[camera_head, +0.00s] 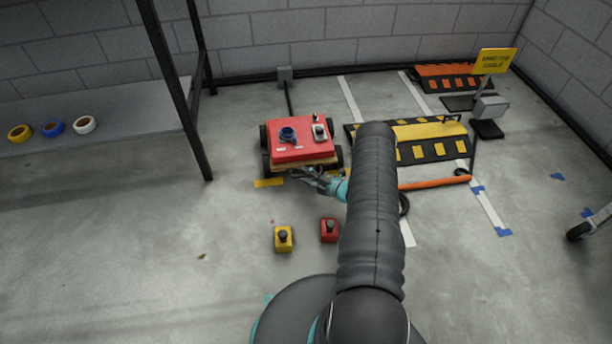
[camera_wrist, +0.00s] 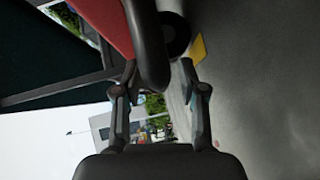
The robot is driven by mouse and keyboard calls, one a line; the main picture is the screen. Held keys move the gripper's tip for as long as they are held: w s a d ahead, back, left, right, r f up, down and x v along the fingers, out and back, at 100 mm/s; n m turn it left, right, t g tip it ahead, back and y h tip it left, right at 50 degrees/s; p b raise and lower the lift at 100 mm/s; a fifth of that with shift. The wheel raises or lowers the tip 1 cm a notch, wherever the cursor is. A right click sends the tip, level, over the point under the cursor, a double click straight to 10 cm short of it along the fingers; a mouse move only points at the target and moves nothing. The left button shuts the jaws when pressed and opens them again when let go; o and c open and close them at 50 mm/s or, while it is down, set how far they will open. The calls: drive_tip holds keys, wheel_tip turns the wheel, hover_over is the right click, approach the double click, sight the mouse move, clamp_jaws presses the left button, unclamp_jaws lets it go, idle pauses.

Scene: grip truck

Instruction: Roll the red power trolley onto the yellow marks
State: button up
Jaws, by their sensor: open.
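The red power trolley (camera_head: 288,152) stands on dark wheels, with a blue round part and a small grey device on top. One yellow mark (camera_head: 268,183) lies on the floor at its near left; another shows partly at its near right, beside my gripper. My gripper (camera_head: 305,174) is at the trolley's near side. In the wrist view my open gripper (camera_wrist: 160,72) has a finger on either side of a thick black bar (camera_wrist: 149,50) by the red body (camera_wrist: 103,22). I cannot tell whether they touch. A yellow mark (camera_wrist: 199,50) lies beside a wheel.
A yellow button box (camera_head: 283,239) and a red one (camera_head: 329,230) sit on the floor in front. Black-yellow cable ramps (camera_head: 432,151) and an orange bar (camera_head: 432,183) lie to the right. A dark rack post (camera_head: 176,90) stands at left. The left floor is clear.

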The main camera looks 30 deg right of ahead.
clamp_jaws()
drive_tip(key=shift+s, duration=0.15)
drive_tip(key=s, duration=0.2)
drive_tip(key=s+a+p, duration=0.1)
drive_tip(key=s, duration=0.1)
drive_tip(key=shift+s+a, duration=0.15)
drive_tip(key=shift+s, duration=0.15)
unclamp_jaws()
drive_tip(key=v, duration=1.2)
